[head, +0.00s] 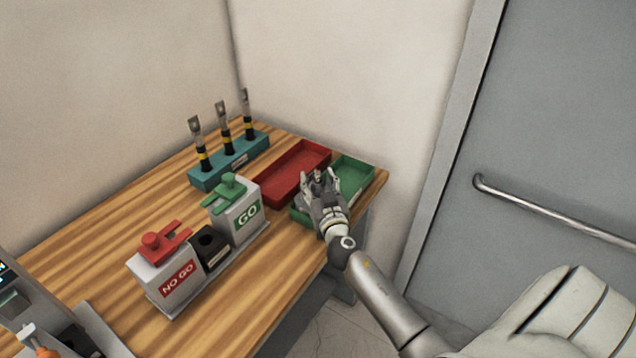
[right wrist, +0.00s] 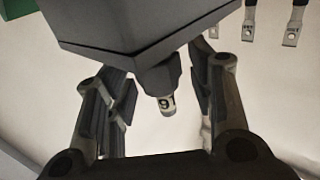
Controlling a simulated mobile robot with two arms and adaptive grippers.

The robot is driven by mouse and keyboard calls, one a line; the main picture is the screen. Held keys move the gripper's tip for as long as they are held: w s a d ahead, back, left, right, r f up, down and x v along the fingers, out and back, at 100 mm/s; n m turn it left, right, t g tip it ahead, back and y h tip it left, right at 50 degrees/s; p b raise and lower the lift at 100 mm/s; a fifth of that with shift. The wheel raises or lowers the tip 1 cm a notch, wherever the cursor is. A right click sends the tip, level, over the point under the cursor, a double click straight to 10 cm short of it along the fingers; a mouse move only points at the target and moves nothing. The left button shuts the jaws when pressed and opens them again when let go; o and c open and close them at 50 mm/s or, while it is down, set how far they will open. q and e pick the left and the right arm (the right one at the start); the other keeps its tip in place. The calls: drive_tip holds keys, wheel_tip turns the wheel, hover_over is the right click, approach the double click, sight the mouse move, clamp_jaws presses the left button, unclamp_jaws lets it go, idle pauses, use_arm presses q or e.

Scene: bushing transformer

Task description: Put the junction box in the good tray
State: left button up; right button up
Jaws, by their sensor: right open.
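My right gripper (head: 321,181) is over the near end of the green tray (head: 356,177) at the table's right end. Its fingers are open. In the right wrist view a grey box (right wrist: 140,25), apparently the junction box, lies just beyond the fingers. Its tapered neck (right wrist: 153,76), with a small end marked 9 (right wrist: 167,103), points between them. Gaps show on both sides of the neck. In the head view the hand hides most of the box, and I cannot tell whether it rests on the tray floor. My left gripper is not in view.
The red tray (head: 290,172) lies left of the green one. A GO gauge (head: 240,214) and a NO GO gauge (head: 170,283) stand along the near edge. Several upright bushings stand in a teal rack (head: 229,164).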

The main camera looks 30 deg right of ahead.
drive_tip(key=shift+r, duration=0.1)
drive_tip(key=b+v, duration=0.2)
drive_tip(key=v, duration=1)
drive_tip(key=shift+b, duration=0.4)
drive_tip(key=shift+s+d, duration=0.1)
